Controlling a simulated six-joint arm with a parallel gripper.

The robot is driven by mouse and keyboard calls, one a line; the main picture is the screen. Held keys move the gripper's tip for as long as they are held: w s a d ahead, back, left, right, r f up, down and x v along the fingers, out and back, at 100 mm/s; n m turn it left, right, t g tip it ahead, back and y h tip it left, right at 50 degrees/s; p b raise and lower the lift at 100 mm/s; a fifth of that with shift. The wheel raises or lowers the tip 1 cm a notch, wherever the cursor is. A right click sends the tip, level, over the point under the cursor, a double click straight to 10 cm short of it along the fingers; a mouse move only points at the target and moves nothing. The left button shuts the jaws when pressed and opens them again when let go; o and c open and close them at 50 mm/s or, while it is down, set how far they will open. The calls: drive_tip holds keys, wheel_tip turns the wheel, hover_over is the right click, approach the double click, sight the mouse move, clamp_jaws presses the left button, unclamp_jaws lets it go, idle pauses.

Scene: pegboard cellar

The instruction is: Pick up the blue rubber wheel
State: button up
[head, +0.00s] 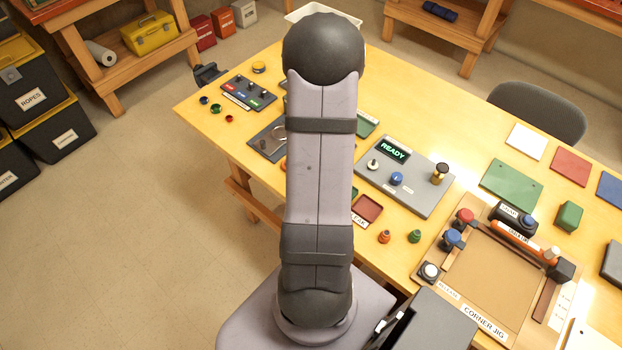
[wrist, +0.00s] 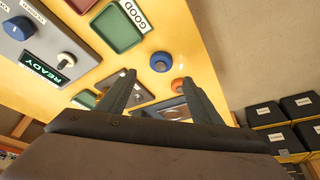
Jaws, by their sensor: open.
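A small round blue piece with a pale centre, which looks like the blue rubber wheel (wrist: 161,62), lies on the yellow tabletop in the wrist view. It is just beyond the tips of my gripper (wrist: 158,76), roughly in line with the gap between the fingers. The fingers are apart, and nothing is held between them. A round orange piece (wrist: 180,85) lies close by, near the right finger. In the head view my arm hides the gripper and the blue wheel.
A green tray marked GOOD (wrist: 110,25) lies near the wheel. The READY panel (head: 408,176) has a blue knob and other controls. A corner jig (head: 500,276) stands at the right. Small coloured rings (head: 215,107) lie near the table's left edge.

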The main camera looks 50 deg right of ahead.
drive_tip(key=shift+b+x, duration=0.5)
drive_tip(key=shift+x, duration=0.25)
drive_tip(key=shift+b+x, duration=1.2)
drive_tip(key=shift+x, duration=1.75)
drive_tip(key=shift+a, duration=0.15)
drive_tip(key=c, duration=1.1)
